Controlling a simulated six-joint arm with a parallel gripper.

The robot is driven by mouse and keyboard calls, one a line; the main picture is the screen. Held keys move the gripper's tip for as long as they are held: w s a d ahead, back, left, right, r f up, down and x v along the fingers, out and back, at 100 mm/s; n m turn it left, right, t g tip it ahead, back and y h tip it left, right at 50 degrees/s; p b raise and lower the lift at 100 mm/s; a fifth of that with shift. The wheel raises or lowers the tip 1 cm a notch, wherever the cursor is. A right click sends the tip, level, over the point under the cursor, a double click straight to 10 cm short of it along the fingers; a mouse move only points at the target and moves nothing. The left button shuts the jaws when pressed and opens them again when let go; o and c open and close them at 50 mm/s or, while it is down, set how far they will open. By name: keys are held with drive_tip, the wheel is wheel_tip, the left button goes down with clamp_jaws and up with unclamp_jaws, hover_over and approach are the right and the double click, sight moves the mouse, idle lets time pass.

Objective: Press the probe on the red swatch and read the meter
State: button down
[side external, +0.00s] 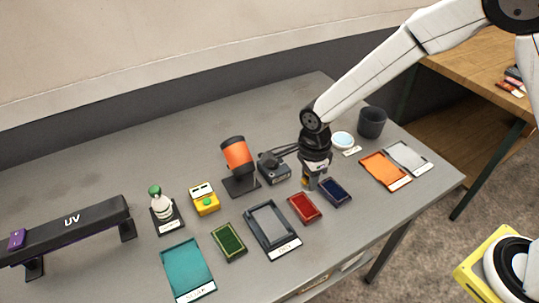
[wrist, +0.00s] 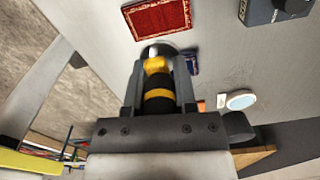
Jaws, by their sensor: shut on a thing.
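My gripper (side external: 312,184) is shut on the probe, a black cylinder with yellow bands (wrist: 158,85). In the wrist view the probe points away from the camera, and its far end is partly hidden. The red swatch (side external: 305,207), with a pale border, lies flat on the grey table just in front of my gripper; it also shows in the wrist view (wrist: 158,18). The probe appears above the table and beside the swatch, not over its middle. A dark box (side external: 273,167), likely the meter, stands behind and left of my gripper; its display is unreadable.
A blue swatch (side external: 336,192) lies close right of the red one. A grey tray (side external: 268,229) and a green swatch (side external: 229,242) lie left. An orange lamp-like device (side external: 237,155) stands behind. A white dish (side external: 342,141) and dark cup (side external: 372,122) stand behind right.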

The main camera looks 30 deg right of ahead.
sight(304, 206)
drive_tip(key=shift+s+a+f, duration=0.1)
drive_tip(key=shift+a, duration=0.15)
drive_tip(key=shift+f, duration=0.2)
drive_tip(key=shift+f, duration=2.8)
drive_tip(key=shift+f, duration=0.5)
drive_tip(key=shift+r, duration=0.1)
drive_tip(key=shift+r, duration=3.4)
